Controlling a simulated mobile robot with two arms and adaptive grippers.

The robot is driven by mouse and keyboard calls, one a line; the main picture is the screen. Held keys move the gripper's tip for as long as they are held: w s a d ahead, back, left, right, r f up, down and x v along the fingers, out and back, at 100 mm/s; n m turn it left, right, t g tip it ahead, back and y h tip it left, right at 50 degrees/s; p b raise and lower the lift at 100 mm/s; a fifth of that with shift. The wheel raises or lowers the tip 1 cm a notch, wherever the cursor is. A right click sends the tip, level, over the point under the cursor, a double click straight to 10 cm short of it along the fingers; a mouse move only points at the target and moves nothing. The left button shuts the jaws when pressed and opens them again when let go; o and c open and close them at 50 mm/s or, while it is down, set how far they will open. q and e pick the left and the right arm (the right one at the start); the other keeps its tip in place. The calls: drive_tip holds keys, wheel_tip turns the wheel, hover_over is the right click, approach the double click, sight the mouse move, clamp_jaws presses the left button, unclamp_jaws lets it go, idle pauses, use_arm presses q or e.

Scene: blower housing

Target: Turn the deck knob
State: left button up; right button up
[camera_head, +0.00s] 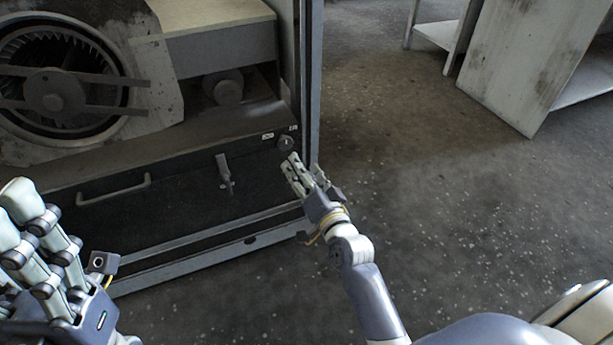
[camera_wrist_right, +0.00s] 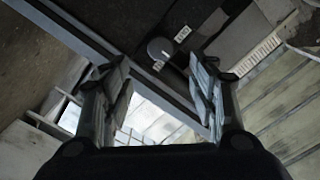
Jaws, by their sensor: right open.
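The deck knob (camera_head: 286,143) is a small round dark knob at the right end of the blower housing's deck edge, beside small white labels. It also shows in the right wrist view (camera_wrist_right: 160,49), ahead of the fingers. My right gripper (camera_head: 303,168) is open and empty, just below and right of the knob in the head view; no contact shows. In the right wrist view its two fingers (camera_wrist_right: 158,75) stand apart, with the knob between their lines but beyond the tips. My left gripper (camera_head: 62,245) is at the lower left, its fingers spread and empty, away from the knob.
The blower wheel (camera_head: 54,92) sits in the housing at the upper left. A bar handle (camera_head: 113,190) and a latch lever (camera_head: 224,172) are on the dark front panel. The cabinet's upright frame (camera_head: 311,90) stands right of the knob.

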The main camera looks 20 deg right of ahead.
drive_tip(key=shift+s, duration=1.05)
